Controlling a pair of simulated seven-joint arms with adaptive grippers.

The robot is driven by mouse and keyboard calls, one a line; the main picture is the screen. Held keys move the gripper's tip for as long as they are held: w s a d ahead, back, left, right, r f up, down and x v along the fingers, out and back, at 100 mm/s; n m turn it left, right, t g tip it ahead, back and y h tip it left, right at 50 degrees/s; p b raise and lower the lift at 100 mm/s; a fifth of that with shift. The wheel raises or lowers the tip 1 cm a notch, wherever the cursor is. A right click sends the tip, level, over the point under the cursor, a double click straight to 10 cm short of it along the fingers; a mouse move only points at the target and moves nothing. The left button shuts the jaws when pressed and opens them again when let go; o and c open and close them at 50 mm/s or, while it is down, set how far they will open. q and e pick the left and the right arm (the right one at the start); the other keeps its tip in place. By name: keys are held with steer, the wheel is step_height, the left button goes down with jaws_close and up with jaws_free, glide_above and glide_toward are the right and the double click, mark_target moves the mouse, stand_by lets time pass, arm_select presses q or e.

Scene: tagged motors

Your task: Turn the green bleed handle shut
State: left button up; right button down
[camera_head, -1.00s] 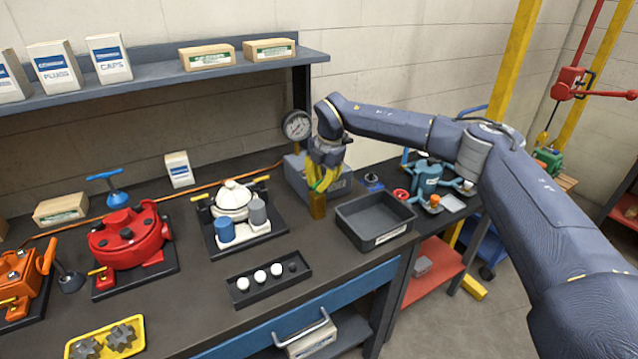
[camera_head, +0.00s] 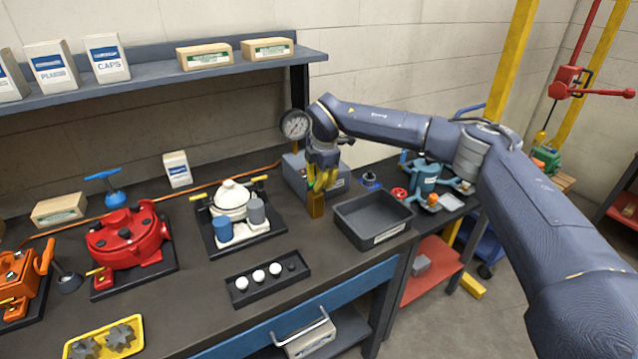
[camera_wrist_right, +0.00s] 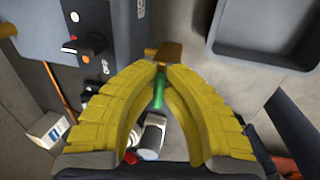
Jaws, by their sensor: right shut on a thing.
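The green bleed handle (camera_wrist_right: 158,92) shows as a narrow green strip between my yellow right fingers in the right wrist view. My right gripper (camera_head: 318,188) points down beside the grey gauge box, and it also shows in the right wrist view (camera_wrist_right: 160,70). Its fingers are shut on the green handle. A brass block (camera_head: 316,206) sits just below the fingertips; it also shows beyond them in the right wrist view (camera_wrist_right: 169,56). The fingers hide most of the handle, so its exact angle is hard to tell. My left gripper is not in view.
The grey box (camera_head: 295,170) with a round gauge (camera_head: 295,125) stands behind the gripper. A black knob (camera_wrist_right: 96,41) is on the box. An empty dark tray (camera_head: 374,218) is close on the right. A white-topped pump (camera_head: 232,197) stands left, with bare bench between.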

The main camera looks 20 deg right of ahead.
steer(key=shift+w+r, duration=0.1)
steer(key=shift+w, duration=0.05)
steer(key=c, duration=1.5)
jaws_free()
step_height(320, 180, up, 12)
steer(key=s, duration=0.2)
steer(key=shift+s+d, duration=0.2)
steer(key=shift+f, duration=0.2)
